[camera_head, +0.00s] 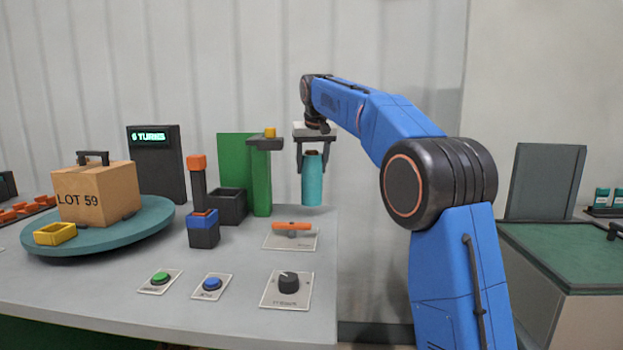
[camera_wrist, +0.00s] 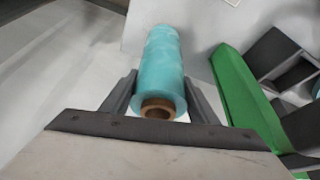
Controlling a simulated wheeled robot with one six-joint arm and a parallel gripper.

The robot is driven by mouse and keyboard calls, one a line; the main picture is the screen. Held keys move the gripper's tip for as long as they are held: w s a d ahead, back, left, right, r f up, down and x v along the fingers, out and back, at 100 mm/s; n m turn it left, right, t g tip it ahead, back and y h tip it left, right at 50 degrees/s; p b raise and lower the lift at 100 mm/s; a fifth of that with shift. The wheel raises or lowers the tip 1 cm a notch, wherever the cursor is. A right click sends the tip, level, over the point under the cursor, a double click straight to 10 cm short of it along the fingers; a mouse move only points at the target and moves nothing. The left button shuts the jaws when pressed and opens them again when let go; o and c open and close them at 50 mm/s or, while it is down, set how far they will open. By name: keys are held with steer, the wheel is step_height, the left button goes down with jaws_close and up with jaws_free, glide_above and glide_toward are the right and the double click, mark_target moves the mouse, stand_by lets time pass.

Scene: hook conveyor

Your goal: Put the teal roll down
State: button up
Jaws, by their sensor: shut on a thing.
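The teal roll (camera_head: 313,180) is an upright cylinder in the head view, held between the two fingers of my gripper (camera_head: 313,160). The lower end of the roll is at or a little above the right edge of the grey table (camera_head: 230,290); I cannot tell whether it touches. In the wrist view the teal roll (camera_wrist: 163,70) shows its brown core at the near end, with the fingers of my gripper (camera_wrist: 160,98) on both sides of it.
A green stand (camera_head: 262,180) and a dark open bin (camera_head: 228,206) are just left of the roll. An orange-handled lever (camera_head: 292,227) sits in front. A turntable (camera_head: 120,235) carries a LOT 59 box (camera_head: 100,195). A green-topped bench (camera_head: 560,260) is at the right.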

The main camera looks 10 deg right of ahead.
mark_target(314, 156)
steer(key=shift+f, duration=1.8)
steer(key=o, duration=1.6)
steer(key=shift+f, duration=0.1)
steer(key=v, duration=1.1)
steer(key=shift+s+r, duration=0.2)
steer(key=shift+r, duration=0.4)
